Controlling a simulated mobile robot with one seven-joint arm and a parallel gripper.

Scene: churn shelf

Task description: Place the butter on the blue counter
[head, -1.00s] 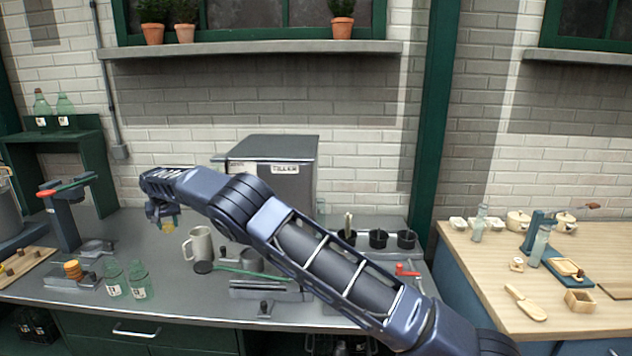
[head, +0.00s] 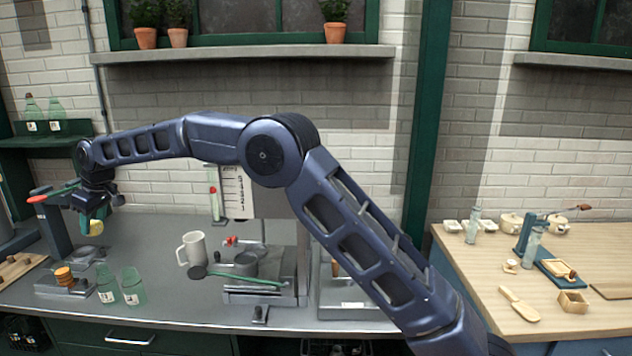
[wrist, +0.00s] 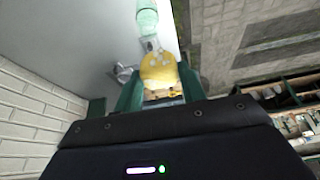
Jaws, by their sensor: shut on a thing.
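The butter (head: 96,228) is a small yellow piece at the end of my arm, at the left of the head view. My gripper (head: 94,214) is shut on it and holds it above the left part of the grey counter. In the wrist view the butter (wrist: 158,70) shows yellow between the two green fingers of my gripper (wrist: 157,92). The blue counter (head: 463,290) stands at the right, with blue sides and a light wooden top, well away from my gripper.
The wooden top carries a paddle (head: 519,304), a small box (head: 573,301) and jars. Its front left is clear.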

